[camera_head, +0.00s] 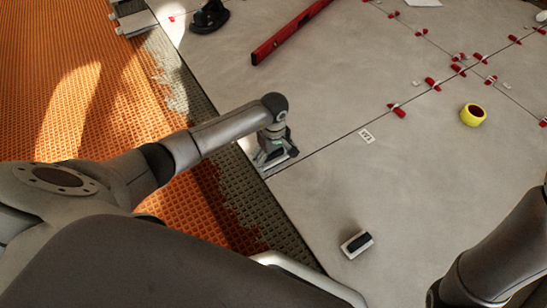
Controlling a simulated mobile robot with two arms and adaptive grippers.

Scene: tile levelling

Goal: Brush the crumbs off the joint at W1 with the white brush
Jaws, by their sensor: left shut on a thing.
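My left gripper (272,152) points down at the left edge of the grey tiles, by the end of a joint (322,148). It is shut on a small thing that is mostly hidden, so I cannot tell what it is. A small white block with a dark top (349,247), possibly a brush, lies on the front tile, apart from the gripper. A small white label (366,136) lies beside the joint; its marking is too small to read surely. No crumbs can be made out. My right arm shows at the lower right, its gripper out of view.
Red clips (397,110) stand along the joints at the right. A yellow tape roll (473,115) sits on a right-hand tile. A red level (289,34) and a black tool (209,17) lie at the back. Orange matting (60,75) and combed adhesive (245,195) are at left.

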